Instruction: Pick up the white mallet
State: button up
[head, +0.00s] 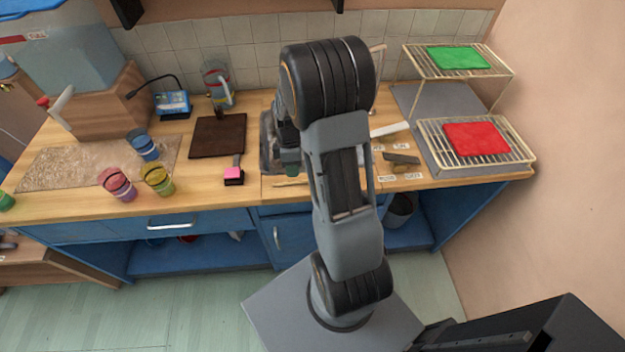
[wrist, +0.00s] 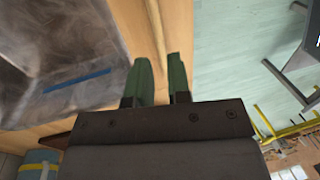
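A white, elongated piece (head: 390,129) lies on the right part of the wooden counter, just right of my arm. It may be the white mallet; my arm hides its left side, so I cannot tell its full shape. My gripper (wrist: 161,75) has two green fingers, apart with nothing between them. In the wrist view they hang over the counter's front edge, with floor to the right. No mallet shows in the wrist view.
A dark grey block (head: 401,158) and small labels lie near the white piece. Wire racks hold a green sheet (head: 458,57) and a red sheet (head: 477,138) at right. A dark board (head: 217,136), pink brush (head: 234,174) and several coloured cups stand left.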

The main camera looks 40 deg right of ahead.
aim_at(294, 181)
jog(key=shift+s+a+f+p, duration=0.1)
jog(key=shift+s+f+p, duration=0.1)
jog(key=shift+f, duration=0.9)
jog(key=shift+s+a+f+p, duration=0.1)
jog(key=shift+s+f+p, duration=0.05)
jog(key=shift+f, duration=0.9)
jog(key=shift+c, duration=0.4)
grip_shut()
